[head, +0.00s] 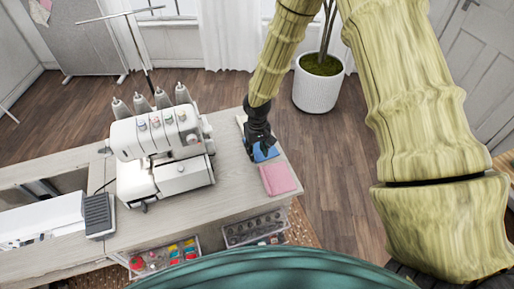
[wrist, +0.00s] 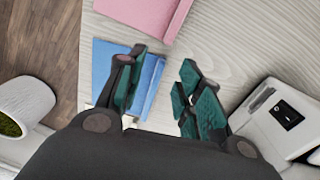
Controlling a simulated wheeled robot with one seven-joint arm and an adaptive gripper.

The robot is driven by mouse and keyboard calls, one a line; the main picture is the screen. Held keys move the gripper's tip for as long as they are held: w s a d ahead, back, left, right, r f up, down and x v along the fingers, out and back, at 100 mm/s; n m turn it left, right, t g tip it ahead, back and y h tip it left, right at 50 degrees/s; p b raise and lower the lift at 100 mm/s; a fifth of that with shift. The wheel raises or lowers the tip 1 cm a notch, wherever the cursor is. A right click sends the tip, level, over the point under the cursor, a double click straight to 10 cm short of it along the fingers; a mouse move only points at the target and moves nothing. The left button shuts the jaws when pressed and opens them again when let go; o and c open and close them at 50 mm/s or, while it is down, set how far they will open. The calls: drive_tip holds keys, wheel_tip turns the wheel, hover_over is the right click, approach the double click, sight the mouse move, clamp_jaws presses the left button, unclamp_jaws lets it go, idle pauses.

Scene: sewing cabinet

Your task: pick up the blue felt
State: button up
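The blue felt (head: 266,153) lies on the pale wooden cabinet top near its right edge, partly hidden by my gripper in the head view. It also shows in the wrist view (wrist: 106,66) as a flat blue piece with a fold-like strip along its right side. My gripper (wrist: 163,60) is open and empty. One finger is over the blue felt and the other is past its right edge, over bare wood. In the head view my gripper (head: 259,147) is just above the felt; I cannot tell whether it touches.
A pink felt (head: 277,179) lies beside the blue one, towards the front. A white sewing machine (head: 165,150) with thread cones stands to the left. Clear drawers of supplies (head: 255,228) are below the top. A potted plant (head: 319,88) stands on the floor behind.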

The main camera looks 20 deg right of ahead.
sight(256, 159)
drive_tip(key=shift+w+a+f+p, duration=0.15)
drive_tip(key=shift+f+p, duration=0.3)
drive_tip(key=shift+f, duration=0.25)
drive_tip(key=shift+w+a+f+p, duration=0.1)
drive_tip(key=shift+f+p, duration=0.35)
drive_tip(key=shift+f, duration=0.2)
drive_tip(key=shift+f+p, duration=0.3)
drive_tip(key=shift+f, duration=0.85)
clamp_jaws()
